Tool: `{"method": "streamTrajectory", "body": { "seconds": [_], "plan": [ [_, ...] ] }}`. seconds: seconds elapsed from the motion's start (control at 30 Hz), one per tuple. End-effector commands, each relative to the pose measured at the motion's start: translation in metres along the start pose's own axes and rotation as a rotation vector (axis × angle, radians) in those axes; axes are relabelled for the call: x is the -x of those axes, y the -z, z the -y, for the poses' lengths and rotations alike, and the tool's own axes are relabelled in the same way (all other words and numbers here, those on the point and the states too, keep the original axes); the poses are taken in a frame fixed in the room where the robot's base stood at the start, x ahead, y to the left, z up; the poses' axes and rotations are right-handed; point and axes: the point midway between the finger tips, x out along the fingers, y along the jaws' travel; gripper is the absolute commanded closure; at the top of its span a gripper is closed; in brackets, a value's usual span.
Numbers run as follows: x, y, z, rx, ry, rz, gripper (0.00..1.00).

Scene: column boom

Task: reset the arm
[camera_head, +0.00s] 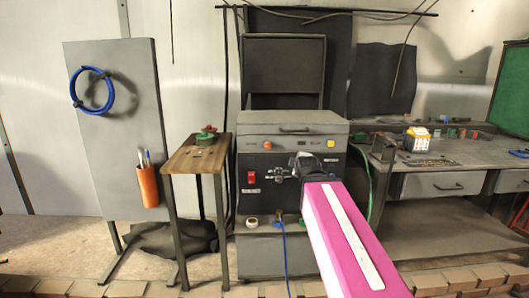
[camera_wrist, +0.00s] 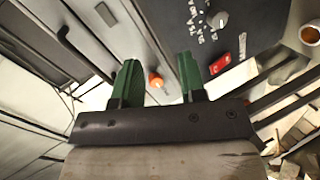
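My gripper (camera_wrist: 160,78) shows in the wrist view with its two green fingers apart and nothing held between them. Beyond the gap is an orange knob (camera_wrist: 157,81) on a machine front; I cannot tell the distance to it. In the head view, my magenta arm with a white strip reaches from the bottom right towards the dark grey machine (camera_head: 264,215). The arm's dark end is in front of the machine's right side, and the fingers cannot be made out there.
A red switch (camera_head: 250,178) is on the machine. A small wooden table (camera_head: 185,160) stands to its left, then a grey board (camera_head: 120,100) with a blue ring (camera_head: 110,95) and an orange holder (camera_head: 147,186). A workbench (camera_head: 480,155) is at right. Low bricks (camera_head: 445,280) edge the front.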

Motion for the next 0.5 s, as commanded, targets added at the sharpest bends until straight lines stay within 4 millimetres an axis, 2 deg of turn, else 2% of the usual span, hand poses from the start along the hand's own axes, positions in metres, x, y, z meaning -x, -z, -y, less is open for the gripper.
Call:
{"method": "streamTrajectory", "body": {
  "seconds": [0.03, 0.23, 0.37, 0.5],
  "plan": [
    [-0.006, -0.009, 0.026, -0.072, 0.073, 0.028, 0.62],
    [-0.015, -0.042, 0.125, -0.38, 0.339, 0.19, 0.62],
    [-0.009, -0.061, 0.187, -0.571, 0.49, 0.336, 0.62],
    [0.006, -0.081, 0.25, -0.763, 0.63, 0.528, 0.62]
  ]
}}
